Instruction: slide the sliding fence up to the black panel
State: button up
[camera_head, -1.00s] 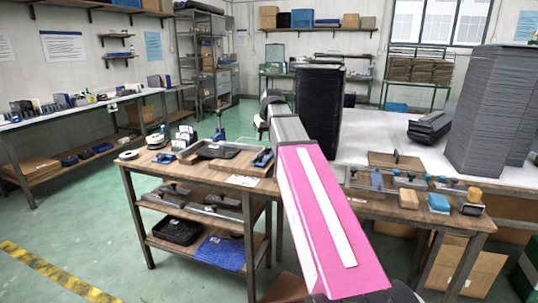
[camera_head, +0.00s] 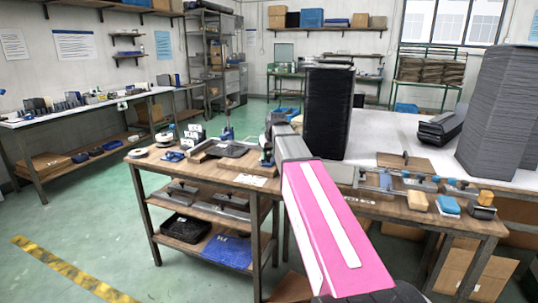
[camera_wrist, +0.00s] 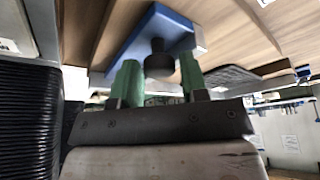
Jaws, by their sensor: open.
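The sliding fence is a blue block (camera_wrist: 150,32) with a round black knob (camera_wrist: 158,60), seen close in the wrist view. My gripper (camera_wrist: 160,78) is open, with one green finger on each side of the knob; I cannot tell if either touches it. The black panel (camera_head: 228,149) lies flat in a tray fixture on the wooden table, left of my arm's end. It also shows as a dark slab in the wrist view (camera_wrist: 238,76). In the head view my arm's end mostly hides the fence; the gap to the panel is unclear.
A tall stack of black trays (camera_head: 327,112) stands just right of my arm's end and fills the left of the wrist view. Small tools and a blue block (camera_head: 448,205) lie on the right bench. White tape rolls (camera_head: 138,153) lie at the table's left end.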

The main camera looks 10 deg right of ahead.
grip_shut()
jog(key=w+a, duration=0.2)
jog(key=a, duration=0.2)
jog(key=w+a, duration=0.3)
jog(key=a, duration=0.1)
jog(key=w+a, duration=0.2)
jog(key=a, duration=0.2)
jog(key=shift+w+a, duration=0.2)
jog(key=shift+a, duration=0.1)
grip_release()
jog(key=shift+s+r, duration=0.1)
jog(key=v, duration=1)
jog(key=shift+s+r, duration=0.15)
jog(key=shift+r, duration=0.15)
